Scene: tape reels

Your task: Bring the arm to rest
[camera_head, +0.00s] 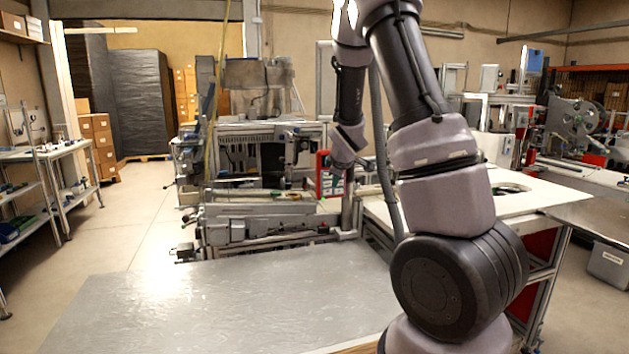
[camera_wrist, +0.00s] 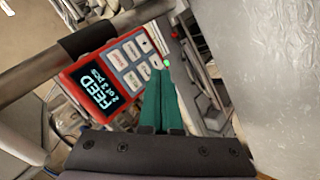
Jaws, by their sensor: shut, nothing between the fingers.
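My gripper (camera_wrist: 161,78) shows in the wrist view as two green fingers closed together, with nothing between them. Its fingertips are close to a red control panel (camera_wrist: 122,68) with several pale buttons; I cannot tell whether they touch it. The panel's dark display reads "FEED 2 of 3 pcs", and a small green light (camera_wrist: 167,63) glows at its edge. In the head view my arm reaches up and bends down toward the red panel (camera_head: 325,176). The fingers are hard to make out there.
A bare metal table (camera_head: 190,300) fills the front. A machine (camera_head: 265,215) stands behind it. A white worktop (camera_head: 540,197) with a round hole is at right, partly behind my arm. A shelf rack (camera_head: 50,165) is at left. A grey bar (camera_wrist: 80,50) runs beside the panel.

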